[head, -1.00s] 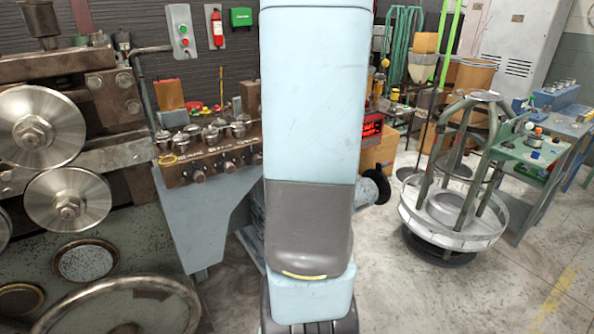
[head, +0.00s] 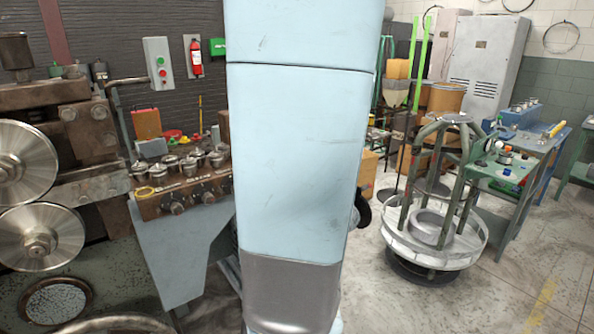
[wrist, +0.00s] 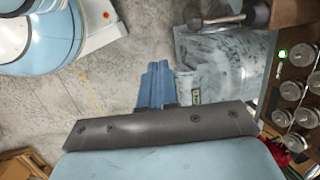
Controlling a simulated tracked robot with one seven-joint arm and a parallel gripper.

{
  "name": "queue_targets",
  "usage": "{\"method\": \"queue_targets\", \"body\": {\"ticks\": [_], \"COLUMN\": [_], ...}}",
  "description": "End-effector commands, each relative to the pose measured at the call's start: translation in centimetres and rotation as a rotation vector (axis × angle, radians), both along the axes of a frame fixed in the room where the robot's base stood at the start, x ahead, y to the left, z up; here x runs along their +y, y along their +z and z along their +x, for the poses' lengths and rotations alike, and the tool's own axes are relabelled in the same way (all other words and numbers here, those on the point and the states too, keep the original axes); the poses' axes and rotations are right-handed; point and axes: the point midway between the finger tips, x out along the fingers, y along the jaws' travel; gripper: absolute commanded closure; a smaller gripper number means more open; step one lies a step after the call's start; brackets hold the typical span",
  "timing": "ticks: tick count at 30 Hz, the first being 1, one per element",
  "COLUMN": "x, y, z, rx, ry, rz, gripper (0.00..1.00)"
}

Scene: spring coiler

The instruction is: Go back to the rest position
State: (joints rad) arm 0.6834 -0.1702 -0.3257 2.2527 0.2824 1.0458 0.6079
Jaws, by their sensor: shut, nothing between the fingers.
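My gripper (wrist: 156,68) shows in the wrist view as two blue fingers close together beyond a dark bar. It is shut and holds nothing. Below the fingers is bare concrete floor. A worn blue-grey machine housing (wrist: 222,75) lies just right of the fingers in that picture. In the head view my light blue arm fills the middle of the picture from top to bottom and hides what is behind it; the gripper does not show there.
At left in the head view stands the coiler with steel rollers (head: 40,236) and a panel of knobs (head: 180,196). At right are a round wire stand (head: 440,235) and a green workbench (head: 505,175). Open floor (head: 520,285) lies at lower right.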

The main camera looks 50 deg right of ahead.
Motion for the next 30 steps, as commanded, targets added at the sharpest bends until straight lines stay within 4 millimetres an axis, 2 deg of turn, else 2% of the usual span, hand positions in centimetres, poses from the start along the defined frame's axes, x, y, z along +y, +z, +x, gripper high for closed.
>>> {"method": "queue_targets", "body": {"ticks": [11, 14, 17, 23, 30], "x": [0.1, 1.0, 3.2, 10.5, 19.1], "y": [0.0, 0.3, 1.0, 2.9, 4.5], "z": [0.1, 0.5, 1.5, 3.4, 3.2], "rx": [-0.001, -0.007, -0.024, -0.081, -0.159], "ry": [0.004, 0.046, 0.157, 0.53, 0.988], "rz": [-0.001, -0.017, -0.059, -0.205, -0.406], "gripper": [1.0, 1.0, 1.0, 1.0, 1.0]}}
